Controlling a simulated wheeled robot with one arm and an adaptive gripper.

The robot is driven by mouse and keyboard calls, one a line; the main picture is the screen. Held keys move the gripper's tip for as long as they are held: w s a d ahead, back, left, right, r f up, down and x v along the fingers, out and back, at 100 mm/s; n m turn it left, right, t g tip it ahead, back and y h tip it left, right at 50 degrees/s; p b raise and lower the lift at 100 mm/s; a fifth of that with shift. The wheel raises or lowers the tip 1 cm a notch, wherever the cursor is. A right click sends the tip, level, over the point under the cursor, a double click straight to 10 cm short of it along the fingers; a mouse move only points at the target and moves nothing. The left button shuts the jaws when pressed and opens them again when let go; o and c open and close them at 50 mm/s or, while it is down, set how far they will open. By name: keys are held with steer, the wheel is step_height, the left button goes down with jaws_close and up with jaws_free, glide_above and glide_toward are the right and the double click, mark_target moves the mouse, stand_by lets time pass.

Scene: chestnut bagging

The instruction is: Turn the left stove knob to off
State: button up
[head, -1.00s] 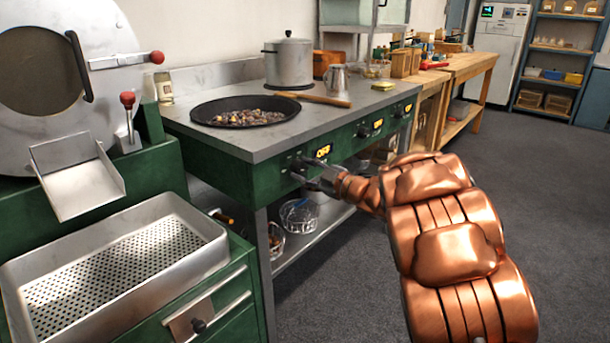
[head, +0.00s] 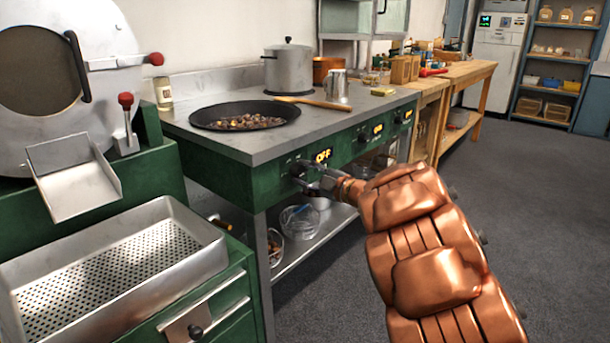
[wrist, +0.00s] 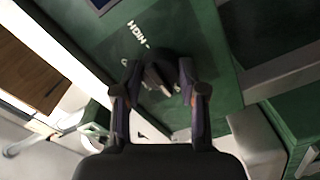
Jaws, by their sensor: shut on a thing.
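A lit display (head: 323,156) right of the knob appears to read OFF. My fingers partly hide the knob in the head view.
A wide black pan (head: 245,114) of chestnuts, a wooden spoon (head: 312,101) and a lidded pot (head: 288,67) stand on the stove top. A perforated metal tray (head: 110,270) is at the lower left. Open floor (head: 535,220) lies to the right.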

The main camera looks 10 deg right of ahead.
steer(key=o, duration=1.1)
steer(key=shift+o, duration=0.2)
steer(key=v, duration=1.2)
